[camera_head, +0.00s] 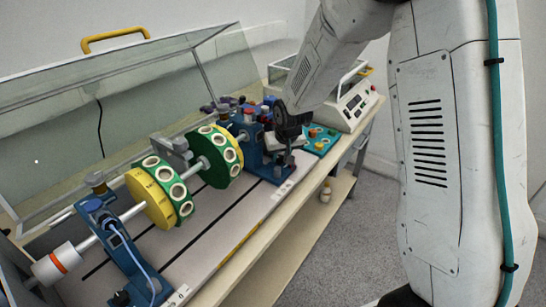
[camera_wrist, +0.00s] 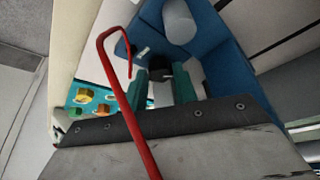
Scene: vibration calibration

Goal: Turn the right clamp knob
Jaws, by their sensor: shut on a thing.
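The right clamp block (camera_head: 262,162) is blue and stands at the far end of the rotor shaft. In the wrist view its blue body (camera_wrist: 226,62) fills the upper right. The right clamp knob (camera_wrist: 160,70) is small and black, low on the block's side. My gripper (camera_wrist: 161,82) has its teal fingers on either side of the knob and is shut on it. A red bent rod (camera_wrist: 127,98) crosses the wrist view in front of the left finger. In the head view my wrist hides the knob and most of the fingers.
A teal tray (camera_head: 322,141) with small coloured parts lies close to my gripper. A white instrument box (camera_head: 353,106) stands behind. The rotor's yellow-and-green disc (camera_head: 151,198) and green disc (camera_head: 217,171) sit left of the block. The left clamp block (camera_head: 128,252) is nearer, and a clear cover stands behind.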

